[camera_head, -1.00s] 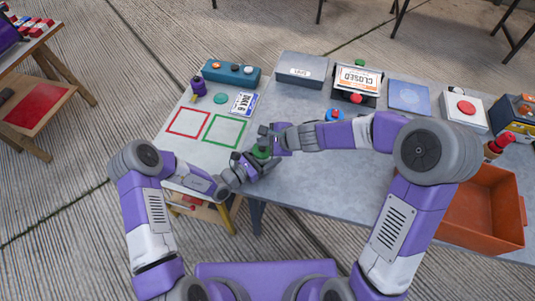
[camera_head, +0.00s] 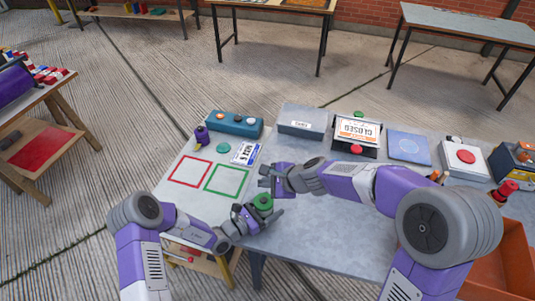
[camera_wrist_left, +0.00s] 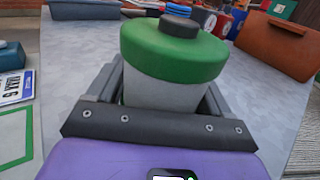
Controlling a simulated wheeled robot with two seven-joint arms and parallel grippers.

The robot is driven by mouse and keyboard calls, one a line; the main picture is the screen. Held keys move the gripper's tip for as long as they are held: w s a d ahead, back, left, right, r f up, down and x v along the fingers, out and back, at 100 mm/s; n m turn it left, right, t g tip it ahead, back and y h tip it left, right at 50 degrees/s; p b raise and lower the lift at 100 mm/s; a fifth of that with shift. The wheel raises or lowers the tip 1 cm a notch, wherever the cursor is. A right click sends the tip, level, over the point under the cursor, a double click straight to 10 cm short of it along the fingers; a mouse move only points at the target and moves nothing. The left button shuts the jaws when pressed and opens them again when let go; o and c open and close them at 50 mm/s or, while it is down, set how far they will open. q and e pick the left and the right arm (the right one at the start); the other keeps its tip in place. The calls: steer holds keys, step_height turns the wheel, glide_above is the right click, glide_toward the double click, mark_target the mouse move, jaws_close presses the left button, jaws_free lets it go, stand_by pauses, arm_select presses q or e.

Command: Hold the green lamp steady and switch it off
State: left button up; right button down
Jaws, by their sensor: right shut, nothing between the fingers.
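The green lamp (camera_head: 263,201) has a green cap over a pale grey body and stands upright near the table's front edge. In the left wrist view the green lamp (camera_wrist_left: 172,50) fills the middle, with a dark button (camera_wrist_left: 179,26) on top. My left gripper (camera_head: 262,216) is shut on its body, one finger on each side. My right gripper (camera_head: 268,181) is shut and empty, just beyond the lamp and apart from it. I cannot tell whether the lamp is lit.
Red (camera_head: 190,171) and green (camera_head: 227,181) outlined squares lie to the left. A teal button box (camera_head: 235,124), a grey box (camera_head: 302,122), a closed sign (camera_head: 357,131) and a blue pad (camera_head: 408,147) line the back. An orange bin (camera_head: 500,265) is at right. The middle table is fairly clear.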

arm_select(q)
steer(key=o, duration=0.3)
